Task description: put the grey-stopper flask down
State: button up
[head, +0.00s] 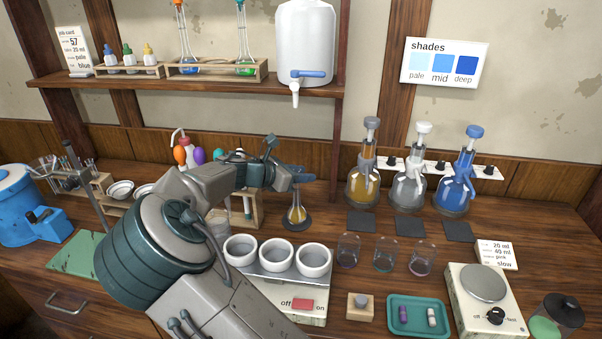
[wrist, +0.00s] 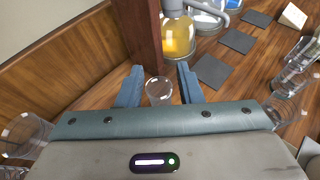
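A small glass flask (head: 298,217) with a round body and narrow neck stands upright on the bench, left of the amber bottle. It looks amber-brown low down; I cannot tell liquid from wood seen through glass. My gripper (head: 297,174) is over its neck and hides its top, so no stopper shows on it. In the wrist view, the clear round glass (wrist: 158,90) lies between the two blue fingers of my gripper (wrist: 160,70). The fingers are spread, with a gap at the right one. A grey stopper-like piece (head: 361,300) sits on a small wooden block.
Three stoppered bottles (head: 409,188) stand behind dark square mats (head: 410,226). White cups (head: 277,251) on a plate and several clear glasses (head: 384,254) stand in front. A wooden post (wrist: 143,35) and wall are close beyond the fingers. A hotplate (head: 484,284) is at right.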

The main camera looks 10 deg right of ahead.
jog(key=shift+r, duration=0.15)
jog(key=v, duration=1.2)
